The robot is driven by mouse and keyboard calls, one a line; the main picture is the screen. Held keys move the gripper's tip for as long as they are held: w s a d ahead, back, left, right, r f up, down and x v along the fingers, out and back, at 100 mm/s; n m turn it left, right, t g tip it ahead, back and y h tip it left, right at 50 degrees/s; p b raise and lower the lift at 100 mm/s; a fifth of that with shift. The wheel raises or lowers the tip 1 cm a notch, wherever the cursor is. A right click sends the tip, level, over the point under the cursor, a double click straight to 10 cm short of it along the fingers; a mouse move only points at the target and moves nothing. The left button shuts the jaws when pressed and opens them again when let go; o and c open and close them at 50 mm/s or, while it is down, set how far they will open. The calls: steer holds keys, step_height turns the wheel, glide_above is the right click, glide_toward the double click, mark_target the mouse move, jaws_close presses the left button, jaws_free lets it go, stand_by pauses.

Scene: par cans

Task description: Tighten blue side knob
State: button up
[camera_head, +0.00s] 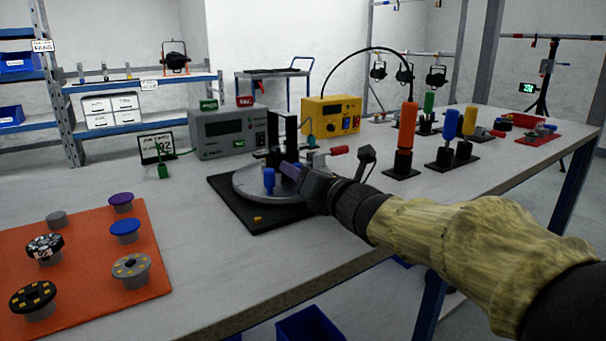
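A blue knob (269,181) stands upright at the front of a round grey plate (248,189), which lies on a black square base (237,215). A dark upright fixture (287,135) rises from the plate behind it. My gripper (291,172) reaches in from the right, its end over the plate just right of the blue knob. A purple-blue piece shows at the gripper's tip; I cannot tell what it is. The fingers are dark and small here, so I cannot tell whether they are open or shut, or whether they touch the knob.
An orange mat (85,317) with several capped knobs lies at front left. A grey meter box (222,133) and a yellow box (331,117) stand behind the fixture. An orange-handled tool (407,130) stands upright behind my arm. The bench's front edge runs beneath my arm.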

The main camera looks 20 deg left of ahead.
steer(key=p+v, duration=0.3)
steer(key=v, duration=1.3)
steer(key=shift+s+d+r+p, duration=0.1)
steer(key=shift+d+p, duration=0.15)
steer(key=shift+p, duration=0.1)
steer(key=shift+s+d, duration=0.3)
steer(key=shift+d, duration=0.05)
steer(key=shift+c, duration=0.4)
